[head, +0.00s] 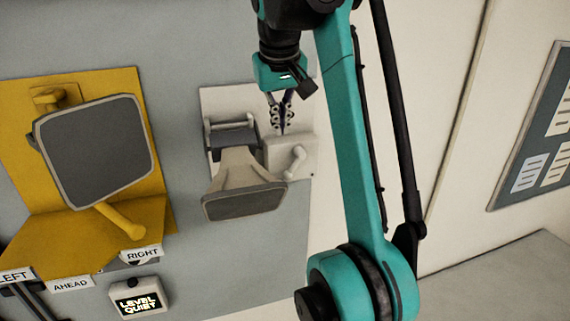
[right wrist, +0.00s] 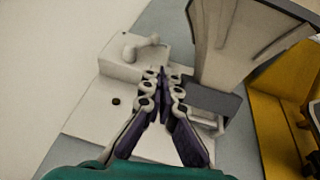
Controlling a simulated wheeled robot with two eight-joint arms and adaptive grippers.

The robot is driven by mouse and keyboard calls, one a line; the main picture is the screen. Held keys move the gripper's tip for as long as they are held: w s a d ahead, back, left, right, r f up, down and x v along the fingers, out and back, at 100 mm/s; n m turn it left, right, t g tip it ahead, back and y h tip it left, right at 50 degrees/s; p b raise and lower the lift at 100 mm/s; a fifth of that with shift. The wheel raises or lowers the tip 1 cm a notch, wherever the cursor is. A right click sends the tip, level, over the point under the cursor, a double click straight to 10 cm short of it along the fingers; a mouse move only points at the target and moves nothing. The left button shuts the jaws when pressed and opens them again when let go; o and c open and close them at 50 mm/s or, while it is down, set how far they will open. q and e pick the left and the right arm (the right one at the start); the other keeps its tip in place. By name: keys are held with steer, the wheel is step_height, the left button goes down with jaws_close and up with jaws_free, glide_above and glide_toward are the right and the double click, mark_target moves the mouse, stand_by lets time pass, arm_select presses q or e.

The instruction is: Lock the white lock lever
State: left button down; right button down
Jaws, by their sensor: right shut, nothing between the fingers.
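The white lock lever (head: 295,163) sits on a small white block (head: 278,155) on the white wall plate, right of the white horn-shaped unit (head: 240,175). In the right wrist view, the lever (right wrist: 142,48) is on the block's upper side, beyond the fingertips. My right gripper (head: 282,130) is shut and empty. Its tips are just above the block in the head view, up and left of the lever. In the right wrist view, the closed tips (right wrist: 163,76) are near the block's edge; contact cannot be told. My left gripper is not in view.
The horn-shaped unit stands close beside the right gripper. A yellow unit (head: 65,225) with a dark grey panel (head: 95,150) is further left. A lit sign box (head: 139,300) is below. Open wall is right of the white plate.

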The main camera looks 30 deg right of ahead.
steer(key=b, duration=0.4)
glide_toward(285, 172)
steer(key=x, duration=0.3)
steer(key=b+x, duration=0.1)
steer(key=x, duration=0.2)
steer(key=shift+w+a+r, duration=0.1)
steer(key=shift+w+a, duration=0.05)
steer(key=shift+w, duration=0.1)
steer(key=shift+d+f, duration=0.2)
steer(key=shift+f, duration=0.15)
